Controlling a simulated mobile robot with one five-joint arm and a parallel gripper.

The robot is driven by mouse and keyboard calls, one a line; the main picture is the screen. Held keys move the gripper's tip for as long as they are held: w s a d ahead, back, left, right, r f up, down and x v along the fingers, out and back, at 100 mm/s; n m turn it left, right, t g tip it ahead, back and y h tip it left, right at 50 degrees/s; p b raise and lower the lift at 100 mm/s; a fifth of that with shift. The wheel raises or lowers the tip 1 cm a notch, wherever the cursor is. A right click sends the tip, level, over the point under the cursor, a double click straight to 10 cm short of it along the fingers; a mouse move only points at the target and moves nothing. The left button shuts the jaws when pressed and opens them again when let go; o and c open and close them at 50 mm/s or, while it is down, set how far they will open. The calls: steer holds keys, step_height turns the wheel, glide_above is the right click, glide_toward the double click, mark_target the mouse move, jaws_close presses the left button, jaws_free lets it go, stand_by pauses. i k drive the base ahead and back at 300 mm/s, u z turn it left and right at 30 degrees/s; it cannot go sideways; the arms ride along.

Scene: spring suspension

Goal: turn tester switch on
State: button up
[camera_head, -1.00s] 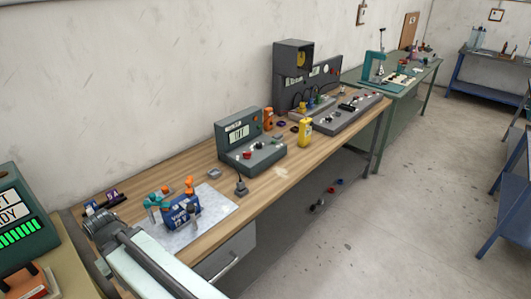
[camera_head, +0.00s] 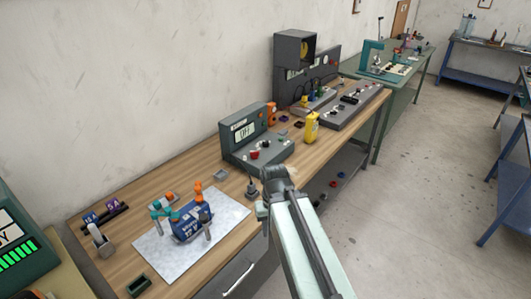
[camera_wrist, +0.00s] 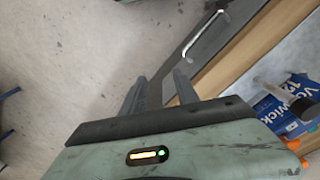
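The tester (camera_head: 250,140), a dark grey console with a display that seems to read OFF, stands on the wooden bench in the head view. Its sloping front panel (camera_head: 266,152) carries a red knob and other small controls. I cannot tell which control is the switch. My gripper is at the end of my pale green arm, near the bench's front edge, in front of and below the tester; its fingers are hidden in the head view. In the wrist view my gripper (camera_wrist: 160,88) has its two fingers apart and nothing between them. The tester is not in the wrist view.
A blue battery (camera_head: 190,226) with clamps stands on a grey mat (camera_head: 152,250); the battery also shows in the wrist view (camera_wrist: 285,112). A drawer handle (camera_head: 240,281) juts below the bench.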

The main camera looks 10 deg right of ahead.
mark_target(254, 154)
steer(key=u, duration=2.25)
steer(key=k, duration=1.3)
steer(key=z, duration=0.85)
steer(key=i, duration=1.2)
